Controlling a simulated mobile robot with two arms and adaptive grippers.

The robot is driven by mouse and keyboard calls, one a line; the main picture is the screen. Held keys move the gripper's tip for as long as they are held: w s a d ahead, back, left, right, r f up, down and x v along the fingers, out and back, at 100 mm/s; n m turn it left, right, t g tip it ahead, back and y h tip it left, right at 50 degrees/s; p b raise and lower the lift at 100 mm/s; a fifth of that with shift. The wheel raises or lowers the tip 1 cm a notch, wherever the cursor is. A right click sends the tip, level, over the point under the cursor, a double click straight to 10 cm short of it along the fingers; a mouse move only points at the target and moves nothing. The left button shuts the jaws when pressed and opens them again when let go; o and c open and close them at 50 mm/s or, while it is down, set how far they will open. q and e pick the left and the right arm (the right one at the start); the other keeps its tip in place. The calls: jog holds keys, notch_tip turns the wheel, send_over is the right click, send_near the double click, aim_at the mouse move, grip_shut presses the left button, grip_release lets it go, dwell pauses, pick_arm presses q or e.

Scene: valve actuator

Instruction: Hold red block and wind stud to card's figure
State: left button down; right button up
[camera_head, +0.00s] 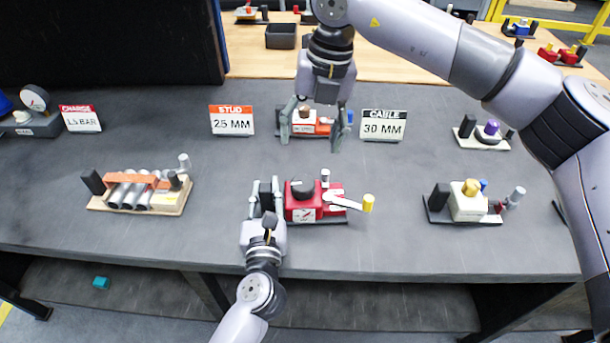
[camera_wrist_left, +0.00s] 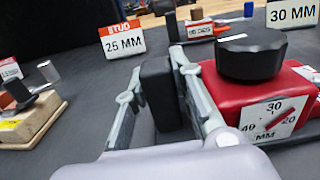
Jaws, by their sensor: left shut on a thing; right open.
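The red block (camera_head: 305,212) sits on a dark base at the table's front middle. It has a black knob (camera_wrist_left: 251,53), a white dial (camera_wrist_left: 273,118) marked 30, 40 and MM with a red pointer, and a white crank (camera_head: 345,203) with a yellow end. My left gripper (camera_head: 265,184) is shut on the black upright post (camera_wrist_left: 159,95) just left of the red block. The orange-topped STUD card (camera_head: 232,120) reads 25 MM. My right gripper (camera_head: 311,145) is open over an orange-and-white device (camera_head: 303,124) behind; contact cannot be told.
A CABLE card (camera_head: 383,126) reads 30 MM. A CHARGE card (camera_head: 80,118) stands at the left by a gauge (camera_head: 35,98). A device with grey cylinders (camera_head: 127,194) lies left, a cream block device (camera_head: 466,204) right.

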aim_at(303, 183)
jog(key=f+n+y, duration=0.1)
jog(key=f+n, duration=0.3)
jog(key=n, duration=0.1)
jog(key=f+n, duration=0.4)
jog(key=n, duration=0.2)
jog(key=a+f+n+y, duration=0.1)
jog(key=f+n, duration=0.3)
jog(key=n, duration=0.1)
jog(key=shift+f+y, duration=0.1)
jog(key=shift+y, duration=0.2)
jog(key=shift+c, duration=0.2)
jog(key=c, duration=1.1)
